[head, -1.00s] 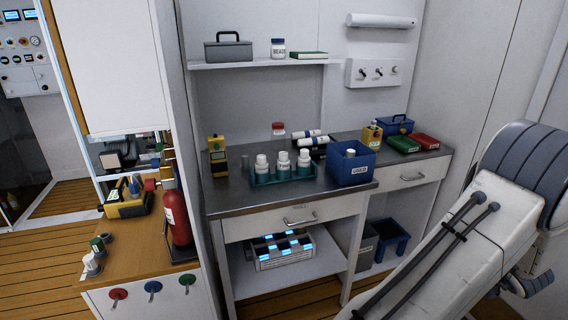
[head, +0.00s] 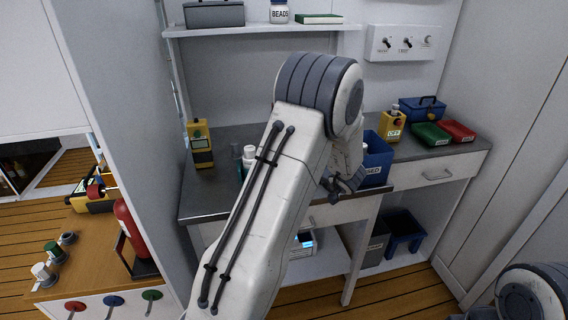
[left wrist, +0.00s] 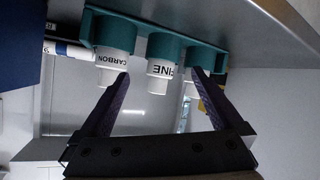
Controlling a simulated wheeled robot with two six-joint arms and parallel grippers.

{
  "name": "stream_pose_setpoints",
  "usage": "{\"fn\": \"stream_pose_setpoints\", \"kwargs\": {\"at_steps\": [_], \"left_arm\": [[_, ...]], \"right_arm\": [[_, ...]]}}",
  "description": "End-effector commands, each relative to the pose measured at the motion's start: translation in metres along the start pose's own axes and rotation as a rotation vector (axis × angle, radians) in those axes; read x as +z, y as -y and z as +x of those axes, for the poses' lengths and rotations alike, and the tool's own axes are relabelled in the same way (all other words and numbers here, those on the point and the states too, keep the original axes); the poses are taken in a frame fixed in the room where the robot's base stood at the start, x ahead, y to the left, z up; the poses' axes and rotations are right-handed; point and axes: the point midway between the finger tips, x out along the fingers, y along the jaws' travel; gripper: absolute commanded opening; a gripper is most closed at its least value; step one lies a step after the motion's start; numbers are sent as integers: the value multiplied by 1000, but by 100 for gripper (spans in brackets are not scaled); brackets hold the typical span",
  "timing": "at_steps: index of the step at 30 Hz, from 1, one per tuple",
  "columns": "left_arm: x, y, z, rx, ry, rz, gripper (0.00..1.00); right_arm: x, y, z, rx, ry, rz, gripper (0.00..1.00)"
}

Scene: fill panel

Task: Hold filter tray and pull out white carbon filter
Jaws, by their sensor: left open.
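The teal filter tray (left wrist: 162,45) stands on the counter and appears upside down in the left wrist view. It holds a white filter marked CARBON (left wrist: 112,58), a white one marked FINE (left wrist: 160,70), and a third (left wrist: 190,80) partly hidden by a finger. In the head view my left arm covers most of the tray (head: 241,171). My left gripper (head: 346,186) is by the counter's front edge. In its wrist view its fingers (left wrist: 160,75) are spread and empty, pointing toward the filters; contact is not clear. My right gripper is out of view.
A blue bin (head: 378,160) stands to the right of the tray. A yellow device (head: 201,145) stands to its left. A shelf (head: 260,31) hangs above the counter.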

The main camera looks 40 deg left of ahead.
Motion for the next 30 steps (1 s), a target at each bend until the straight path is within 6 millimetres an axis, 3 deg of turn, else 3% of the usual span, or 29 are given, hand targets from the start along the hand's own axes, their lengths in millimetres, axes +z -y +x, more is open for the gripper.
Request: {"fn": "stream_pose_setpoints", "kwargs": {"at_steps": [15, 21, 29, 30], "left_arm": [[-3, 6, 87, -9, -1, -4, 100], [-3, 5, 100, -7, -2, -3, 100], [-2, 4, 101, -5, -1, -2, 100], [-2, 4, 100, -5, -1, -2, 96]], "right_arm": [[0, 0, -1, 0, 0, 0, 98], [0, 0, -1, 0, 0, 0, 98], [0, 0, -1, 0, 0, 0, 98], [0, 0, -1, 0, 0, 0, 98]]}}
